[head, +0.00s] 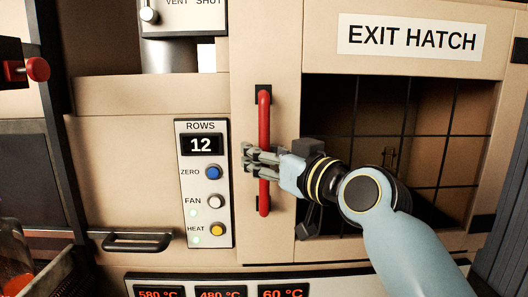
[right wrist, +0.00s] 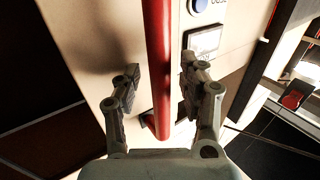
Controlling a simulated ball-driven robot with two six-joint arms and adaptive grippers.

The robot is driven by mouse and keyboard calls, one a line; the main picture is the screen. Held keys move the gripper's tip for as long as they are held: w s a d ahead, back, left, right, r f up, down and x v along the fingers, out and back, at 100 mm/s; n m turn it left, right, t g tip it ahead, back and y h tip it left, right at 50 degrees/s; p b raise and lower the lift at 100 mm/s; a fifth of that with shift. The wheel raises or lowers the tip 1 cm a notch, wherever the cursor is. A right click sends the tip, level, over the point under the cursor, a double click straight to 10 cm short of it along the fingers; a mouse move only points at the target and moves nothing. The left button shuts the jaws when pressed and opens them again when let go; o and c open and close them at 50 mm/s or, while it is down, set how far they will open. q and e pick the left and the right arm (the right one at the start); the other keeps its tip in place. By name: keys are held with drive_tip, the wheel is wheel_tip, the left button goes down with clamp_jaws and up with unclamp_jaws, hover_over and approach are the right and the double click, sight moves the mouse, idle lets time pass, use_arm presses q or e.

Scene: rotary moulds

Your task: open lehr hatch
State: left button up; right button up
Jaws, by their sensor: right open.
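A red vertical handle bar (head: 264,110) stands left of the dark gridded hatch opening (head: 440,130), under the EXIT HATCH sign (head: 412,37). My right gripper (head: 250,161) comes in from the right, its fingers at the handle's middle. In the right wrist view the red handle (right wrist: 160,70) runs between the two open fingers (right wrist: 158,92), with a gap on each side. The gripper is open around the handle, not closed on it. My left gripper is not in view.
A ROWS panel (head: 203,232) with blue and yellow buttons sits left of the handle. A dark drawer-type handle (head: 137,242) is at lower left. A red knob (head: 37,69) sticks out at far left. Temperature displays (head: 220,292) line the bottom.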

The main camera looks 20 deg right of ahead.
drive_tip(key=shift+c, duration=0.3)
clamp_jaws()
drive_tip(key=shift+a, duration=0.15)
idle(0.3)
